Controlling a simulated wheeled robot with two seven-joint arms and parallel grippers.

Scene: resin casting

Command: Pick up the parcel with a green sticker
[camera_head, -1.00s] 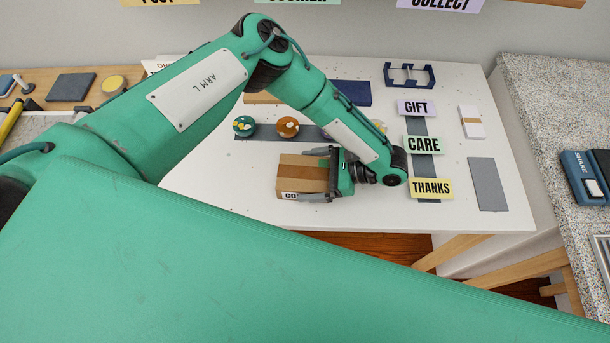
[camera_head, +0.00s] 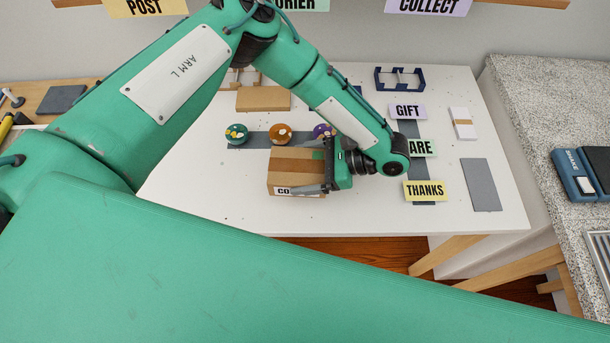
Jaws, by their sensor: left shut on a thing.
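The far finger is partly hidden. The parcel looks raised slightly, but its gap to the table is hard to tell. My right gripper is not in view.
Several round discs (camera_head: 281,134) lie on a grey strip behind the parcel. Cards reading GIFT (camera_head: 407,112), CARE and THANKS (camera_head: 425,190) stand at the right, near my left wrist. A navy rack (camera_head: 400,78) stands behind.

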